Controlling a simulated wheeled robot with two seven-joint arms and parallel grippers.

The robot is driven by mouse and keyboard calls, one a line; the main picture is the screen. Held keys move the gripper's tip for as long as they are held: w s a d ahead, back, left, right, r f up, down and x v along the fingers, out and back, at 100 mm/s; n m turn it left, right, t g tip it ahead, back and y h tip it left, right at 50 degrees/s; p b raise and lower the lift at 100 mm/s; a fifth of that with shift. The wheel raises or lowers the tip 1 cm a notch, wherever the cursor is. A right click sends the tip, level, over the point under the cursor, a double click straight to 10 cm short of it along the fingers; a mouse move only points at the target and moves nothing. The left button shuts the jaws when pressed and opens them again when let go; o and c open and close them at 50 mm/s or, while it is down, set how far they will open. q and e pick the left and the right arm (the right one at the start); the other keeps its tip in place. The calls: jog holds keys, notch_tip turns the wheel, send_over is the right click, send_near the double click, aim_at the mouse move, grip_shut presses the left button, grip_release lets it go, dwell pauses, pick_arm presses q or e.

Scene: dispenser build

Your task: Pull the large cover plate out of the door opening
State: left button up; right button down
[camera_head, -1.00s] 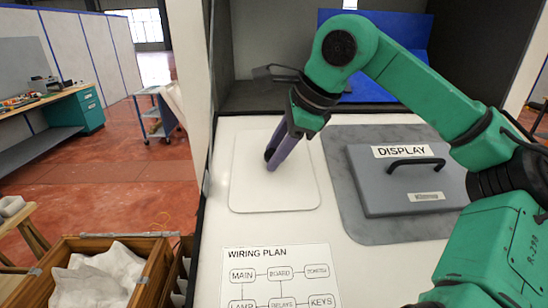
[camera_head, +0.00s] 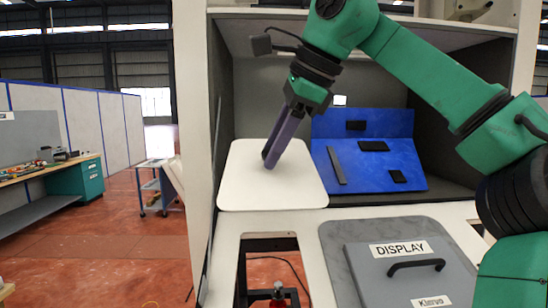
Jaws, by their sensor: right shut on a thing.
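The large cover plate (camera_head: 285,190) is a white panel with rounded corners. It is out of the door opening (camera_head: 270,250), up in front of the compartment above it. My right gripper (camera_head: 270,161) has its purple fingers pointing down against the middle of the plate and is shut on it. The fingertips hide the exact grip spot. The door opening is bare, and a dark frame, a cable and red floor show through it. My left gripper is not in view.
The grey DISPLAY panel (camera_head: 375,288) with a black handle sits right of the opening. A blue tilted board (camera_head: 352,166) with dark parts stands in the compartment behind the plate. Free floor lies at the left, with a cart (camera_head: 152,188) farther back.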

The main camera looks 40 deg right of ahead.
jog(key=c, duration=1.2)
grip_release()
grip_shut()
jog(key=shift+p, duration=0.4)
jog(key=shift+s+a+r+p, duration=0.15)
jog(key=shift+s+r+p, duration=0.05)
jog(key=shift+r+p, duration=0.75)
jog(key=r+p, duration=0.1)
jog(key=s+a+r+p, duration=0.1)
jog(key=r+p, duration=0.2)
jog(key=shift+s+a+r, duration=0.15)
jog(key=shift+s+r, duration=0.2)
jog(key=shift+s, duration=0.05)
